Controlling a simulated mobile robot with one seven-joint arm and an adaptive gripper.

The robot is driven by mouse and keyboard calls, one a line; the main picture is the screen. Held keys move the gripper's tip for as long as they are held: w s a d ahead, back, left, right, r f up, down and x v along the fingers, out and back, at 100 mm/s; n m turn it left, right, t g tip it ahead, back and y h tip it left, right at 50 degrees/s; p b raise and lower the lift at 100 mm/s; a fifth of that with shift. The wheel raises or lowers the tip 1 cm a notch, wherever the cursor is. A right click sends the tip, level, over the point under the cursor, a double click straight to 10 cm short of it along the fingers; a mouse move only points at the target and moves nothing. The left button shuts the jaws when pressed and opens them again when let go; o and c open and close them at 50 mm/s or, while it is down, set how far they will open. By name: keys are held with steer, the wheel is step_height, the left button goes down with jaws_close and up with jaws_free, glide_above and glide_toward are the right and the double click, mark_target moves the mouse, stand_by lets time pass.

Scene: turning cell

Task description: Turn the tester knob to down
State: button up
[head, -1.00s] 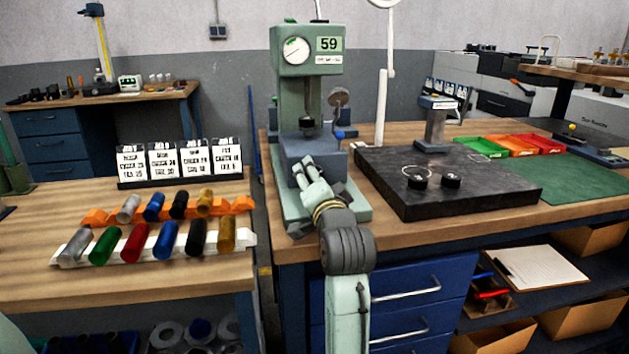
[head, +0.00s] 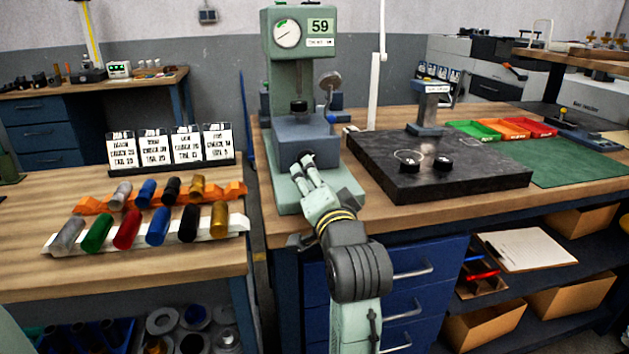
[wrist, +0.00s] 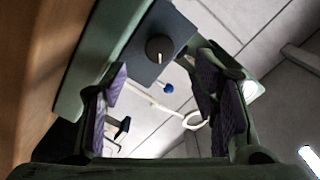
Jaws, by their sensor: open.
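The tester is a green press-like machine (head: 300,70) with a round dial and a plate reading 59, standing on the bench. In the wrist view its knob (wrist: 159,48) is a dark round disc with a short pale mark, on the front of a grey block (wrist: 180,30). My gripper (head: 303,166) is in front of the tester's grey block in the head view and hides the knob there. In the wrist view my gripper (wrist: 162,75) is open and empty. The knob lies between and beyond its purple-padded fingers, and they appear apart from it.
A lever with a blue ball (wrist: 168,88) sticks out beside the block. A black slab (head: 450,185) with two dark knobs lies to the right. Coloured cylinders lie in racks (head: 230,222) on the left table. Drawer handles (head: 415,270) stick out below the bench.

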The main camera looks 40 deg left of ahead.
step_height(320, 180, up, 6)
steer(key=d+m+t+p, duration=0.1)
steer(key=d+m+p, duration=0.15)
steer(key=m, duration=1.25)
steer(key=f+m, duration=0.1)
steer(key=m, duration=0.2)
steer(key=s+f+m, duration=0.1)
steer(key=f+m, duration=0.1)
steer(key=m, duration=0.1)
steer(key=f+m, duration=0.2)
steer(key=m, duration=0.1)
steer(key=shift+s+g, duration=0.25)
steer(key=shift+g, duration=0.05)
steer(key=shift+a+f+m+p, duration=0.1)
steer(key=shift+f+m+p, duration=0.25)
steer(key=shift+m, duration=0.25)
steer(key=shift+w+a+f, duration=0.1)
steer(key=shift+a, duration=0.1)
steer(key=p+x, duration=0.3)
steer(key=x, duration=0.7)
steer(key=shift+w+a+f, duration=0.1)
steer(key=shift+a+f, duration=0.05)
steer(key=shift+c, duration=0.6)
